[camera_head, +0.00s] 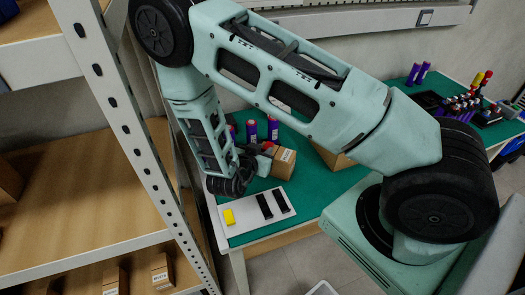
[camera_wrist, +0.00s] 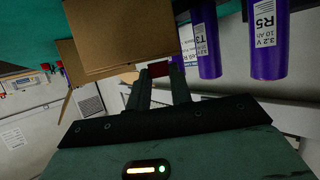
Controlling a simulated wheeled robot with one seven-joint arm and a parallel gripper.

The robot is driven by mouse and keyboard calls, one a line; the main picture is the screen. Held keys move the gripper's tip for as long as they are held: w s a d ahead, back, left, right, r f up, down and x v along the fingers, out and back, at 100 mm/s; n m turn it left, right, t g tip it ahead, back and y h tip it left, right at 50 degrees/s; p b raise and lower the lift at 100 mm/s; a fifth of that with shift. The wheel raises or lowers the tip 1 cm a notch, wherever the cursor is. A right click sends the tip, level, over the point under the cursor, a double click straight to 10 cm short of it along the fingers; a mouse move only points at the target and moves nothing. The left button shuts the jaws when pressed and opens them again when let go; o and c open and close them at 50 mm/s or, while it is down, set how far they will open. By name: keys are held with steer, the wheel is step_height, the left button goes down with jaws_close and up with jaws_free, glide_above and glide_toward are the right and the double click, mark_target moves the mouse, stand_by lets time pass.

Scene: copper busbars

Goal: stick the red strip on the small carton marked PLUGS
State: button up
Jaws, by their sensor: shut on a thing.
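My gripper (camera_wrist: 158,78) is shut on the red strip (camera_wrist: 159,69), which shows as a dark red patch between the fingertips. In the head view my gripper (camera_head: 258,149) is at the left of a small brown carton (camera_head: 283,165), with the red strip (camera_head: 268,146) at the carton's upper left. The carton has a white label, too small to read. In the wrist view a brown carton (camera_wrist: 120,40) lies close beyond the fingertips, and the strip shows at its lower right edge. I cannot tell whether the strip touches it.
A white board (camera_head: 242,224) with one yellow and two black strips lies on the green table (camera_head: 310,185). Purple cells (camera_head: 251,130) stand behind the carton, close to the fingers in the wrist view (camera_wrist: 267,40). Another carton (camera_head: 335,160) is partly hidden by my arm. Shelving (camera_head: 90,200) stands left.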

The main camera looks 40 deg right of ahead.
steer(key=shift+f, duration=0.35)
stand_by(0.8)
steer(key=o, duration=0.8)
steer(key=shift+s+a, duration=0.1)
steer(key=shift+a, duration=0.05)
steer(key=b+v, duration=0.2)
steer(key=v, duration=1.5)
steer(key=shift+a+r, duration=0.15)
